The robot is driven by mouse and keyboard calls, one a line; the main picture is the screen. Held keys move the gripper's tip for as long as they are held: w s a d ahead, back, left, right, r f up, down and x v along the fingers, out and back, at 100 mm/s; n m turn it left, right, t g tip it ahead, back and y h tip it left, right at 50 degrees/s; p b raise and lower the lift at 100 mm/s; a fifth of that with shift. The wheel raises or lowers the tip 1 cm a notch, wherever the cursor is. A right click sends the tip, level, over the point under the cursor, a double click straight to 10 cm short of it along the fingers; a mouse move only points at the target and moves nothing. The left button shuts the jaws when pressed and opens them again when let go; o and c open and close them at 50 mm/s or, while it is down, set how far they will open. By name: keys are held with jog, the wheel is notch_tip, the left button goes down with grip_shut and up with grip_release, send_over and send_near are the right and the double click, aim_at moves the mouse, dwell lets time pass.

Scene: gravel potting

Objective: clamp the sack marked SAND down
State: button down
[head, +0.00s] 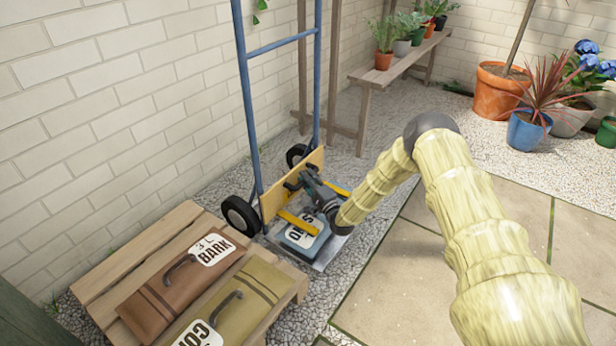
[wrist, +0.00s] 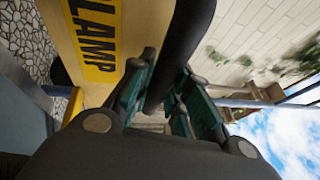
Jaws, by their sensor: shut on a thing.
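The sack marked SAND (head: 290,242), blue-grey with a white label upside down to me, lies on the foot plate of a blue hand truck (head: 249,110). My gripper partly covers the label. Yellow bars (head: 297,221) show over the sack; I cannot tell whether they press on it. A wooden board stands behind the sack, and in the wrist view a pale board bears a yellow CLAMP label (wrist: 95,38). My gripper (head: 304,182), above the sack's far side, is shut on a thick dark bar (wrist: 188,35), seen between its fingers (wrist: 165,88) in the wrist view.
A wooden pallet (head: 98,274) at the front left bears a brown BARK sack (head: 170,290) and an olive sack (head: 245,300). A brick wall (head: 110,110) runs behind the truck. A plant bench (head: 385,75) and pots stand at the back. Paving at right is clear besides my arm.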

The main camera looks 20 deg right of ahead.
jog(key=shift+s+f, duration=0.15)
jog(key=shift+f, duration=0.25)
jog(key=c, duration=1.3)
grip_release()
jog(key=shift+f, duration=0.2)
jog(key=shift+r, duration=0.15)
jog(key=shift+s+d, duration=0.15)
jog(key=shift+s, duration=0.25)
jog(key=v, duration=1.1)
